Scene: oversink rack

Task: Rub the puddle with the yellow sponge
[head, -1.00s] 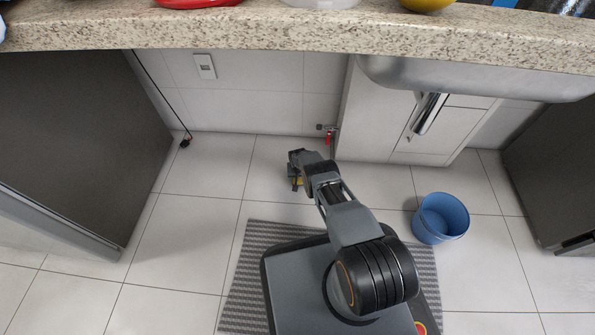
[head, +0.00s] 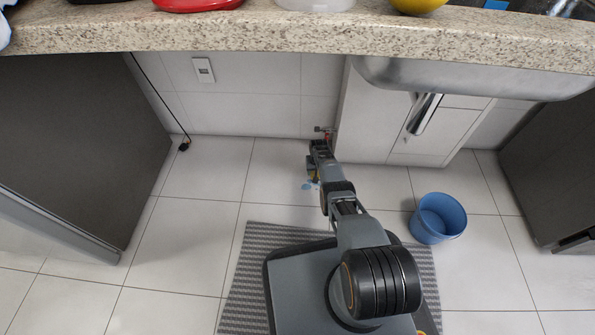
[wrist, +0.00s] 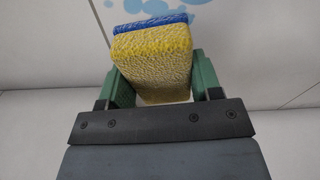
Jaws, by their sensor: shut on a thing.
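My gripper (wrist: 155,88) is shut on the yellow sponge (wrist: 153,62), which has a blue layer on its far side. The sponge sits between the two green fingers. The puddle (wrist: 180,8) shows as light blue patches on the white floor, just past the sponge at the top of the wrist view. In the head view the puddle (head: 307,186) is a small blue patch beside my gripper (head: 315,173), partly hidden by the arm. I cannot tell whether the sponge touches the floor.
A blue bucket (head: 438,218) stands on the floor to the right. A white cabinet (head: 366,115) is just beyond my gripper, under the granite counter (head: 270,33). A grey striped mat (head: 240,285) lies under my base. The tiled floor to the left is clear.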

